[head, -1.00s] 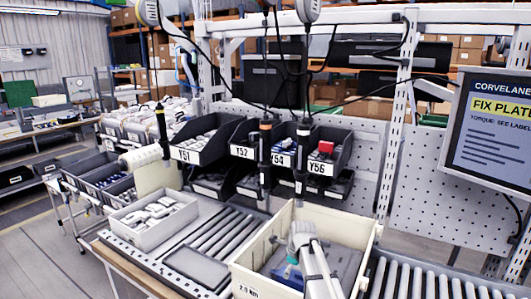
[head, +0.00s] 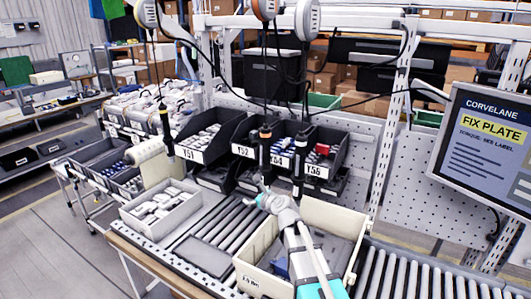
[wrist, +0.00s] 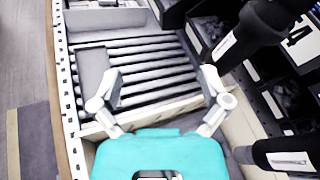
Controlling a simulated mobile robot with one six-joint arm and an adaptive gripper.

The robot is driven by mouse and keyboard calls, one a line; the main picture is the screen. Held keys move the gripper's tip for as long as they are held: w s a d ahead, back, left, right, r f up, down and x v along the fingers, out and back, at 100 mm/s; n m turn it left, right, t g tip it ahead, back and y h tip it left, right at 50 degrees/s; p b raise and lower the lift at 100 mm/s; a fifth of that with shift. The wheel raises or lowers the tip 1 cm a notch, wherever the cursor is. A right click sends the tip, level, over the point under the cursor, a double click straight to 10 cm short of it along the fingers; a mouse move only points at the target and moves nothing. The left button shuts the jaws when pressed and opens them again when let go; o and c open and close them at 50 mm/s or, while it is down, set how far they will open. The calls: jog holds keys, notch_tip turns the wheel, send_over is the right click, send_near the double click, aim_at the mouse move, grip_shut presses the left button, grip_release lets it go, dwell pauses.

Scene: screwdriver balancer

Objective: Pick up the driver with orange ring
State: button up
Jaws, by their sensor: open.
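The driver with the orange ring (head: 265,150) is dark and hangs upright on its cable in the middle of the head view, in front of the bins. My gripper (head: 262,188) is just below it in the head view, coming from the lower right. In the wrist view my gripper (wrist: 161,77) is open, with only rollers between its fingers. That view shows a large dark driver (wrist: 250,32) at upper right and another dark driver (wrist: 290,155) at lower right, both outside the jaws. No ring shows on them, so I cannot tell which is which.
A driver with a pale ring (head: 299,165) hangs close on the right; another driver (head: 165,122) hangs farther left. A cream tote (head: 338,212) lies under my arm. A grey bin of white parts (head: 190,210) and bare rollers (head: 222,232) lie to the left. Black bins (head: 192,153) stand behind.

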notch_tip(320, 180, up, 11)
jog(key=d+m+t+h+p, duration=0.1)
jog(key=m+t+h+p, duration=0.1)
jog(key=m+t+p, duration=0.25)
jog(key=m+h+p, duration=0.5)
jog(key=p, duration=0.2)
send_near(266, 138)
jog(key=s, duration=0.2)
jog(key=shift+d+f+t, duration=0.15)
jog(key=shift+f+t, duration=0.1)
jog(key=shift+t, duration=0.1)
jog(key=shift+w, duration=0.1)
jog(key=shift+w, duration=4.25)
jog(key=shift+w+a, duration=0.15)
jog(key=shift+w, duration=1.15)
jog(key=shift+w+a, duration=0.1)
jog(key=shift+w, duration=1.25)
